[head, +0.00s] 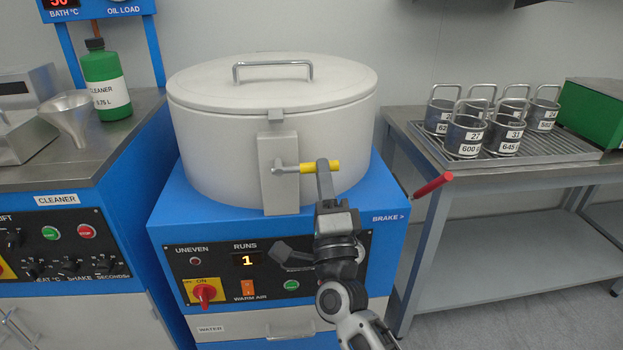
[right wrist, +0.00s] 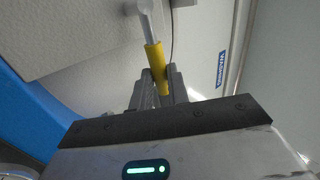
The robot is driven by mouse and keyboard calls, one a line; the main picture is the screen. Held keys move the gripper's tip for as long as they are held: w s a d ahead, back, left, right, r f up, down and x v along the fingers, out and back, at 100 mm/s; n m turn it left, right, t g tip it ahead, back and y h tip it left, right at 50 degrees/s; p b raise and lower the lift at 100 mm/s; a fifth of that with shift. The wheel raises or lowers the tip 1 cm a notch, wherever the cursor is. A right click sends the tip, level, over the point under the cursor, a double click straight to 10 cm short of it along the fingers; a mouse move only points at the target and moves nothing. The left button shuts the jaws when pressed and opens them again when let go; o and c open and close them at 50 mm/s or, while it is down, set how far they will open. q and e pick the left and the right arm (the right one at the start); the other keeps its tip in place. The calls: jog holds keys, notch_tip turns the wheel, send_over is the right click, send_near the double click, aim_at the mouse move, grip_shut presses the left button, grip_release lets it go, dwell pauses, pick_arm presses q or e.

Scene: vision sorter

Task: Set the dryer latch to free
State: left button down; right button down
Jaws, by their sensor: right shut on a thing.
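The dryer is a white drum (head: 210,150) with a closed lid (head: 220,82) on a blue cabinet. Its latch plate (head: 266,150) stands upright on the drum's front. The latch lever runs sideways from its pivot to the right and ends in a yellow grip (head: 336,166), which also shows in the right wrist view (right wrist: 153,56). My right gripper (head: 323,168) is shut on the yellow grip, and its fingers also show in the right wrist view (right wrist: 158,84). The fingers hide part of the grip. My left gripper is not in view.
A red-tipped brake lever (head: 434,184) sticks out at the cabinet's right. The panel below has a red switch (head: 205,293) and a display reading 1 (head: 247,260). A side table (head: 404,131) holds several labelled baskets. A green cleaner bottle (head: 103,72) and funnel (head: 68,112) stand left.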

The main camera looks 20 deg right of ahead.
jog(key=shift+a+f+m+h, duration=0.15)
jog(key=shift+f+m+h, duration=0.3)
jog(key=shift+m, duration=0.15)
jog(key=c, duration=1.4)
grip_release()
jog(key=shift+o, duration=0.3)
jog(key=shift+s+r, duration=0.1)
jog(key=b+v, duration=0.1)
jog(key=v, duration=0.6)
jog(key=shift+s, duration=0.3)
jog(key=shift+a, duration=0.1)
